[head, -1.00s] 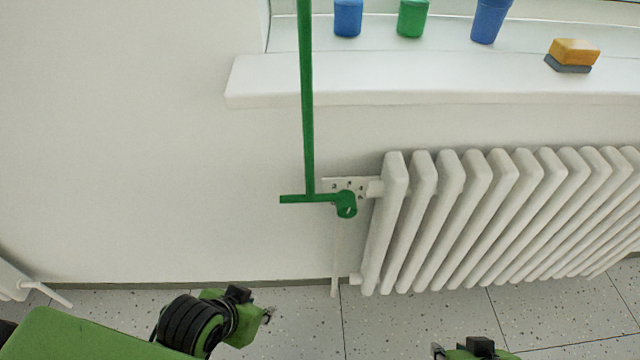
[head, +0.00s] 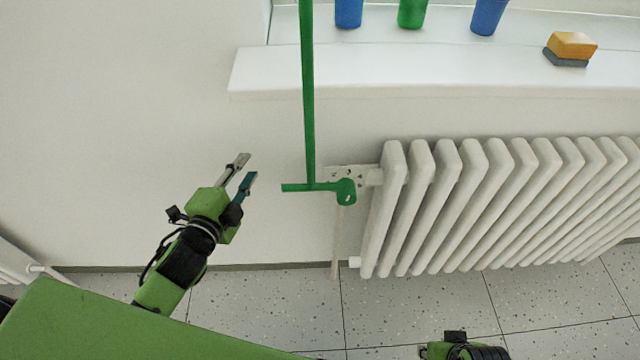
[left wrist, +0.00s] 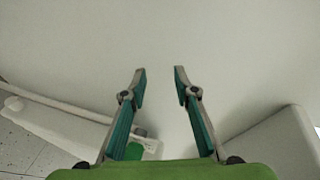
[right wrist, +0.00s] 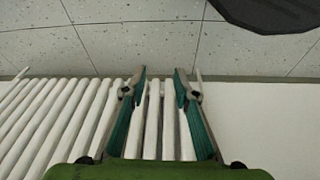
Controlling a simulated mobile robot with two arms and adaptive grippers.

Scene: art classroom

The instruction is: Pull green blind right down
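The green blind pull (head: 308,95) is a thin upright green bar in the head view. A small green piece (left wrist: 135,150) shows low there, partly hidden. My right gripper (right wrist: 160,72) is open in its wrist view, with radiator ribs behind. The blind itself is out of view.
A white ribbed radiator (head: 500,205) stands right of the crosspiece, its pipe fitting (head: 368,178) close behind it. The white sill (head: 420,68) above holds blue and green cups and a yellow sponge (head: 572,44). The wall left of the bar is clear.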

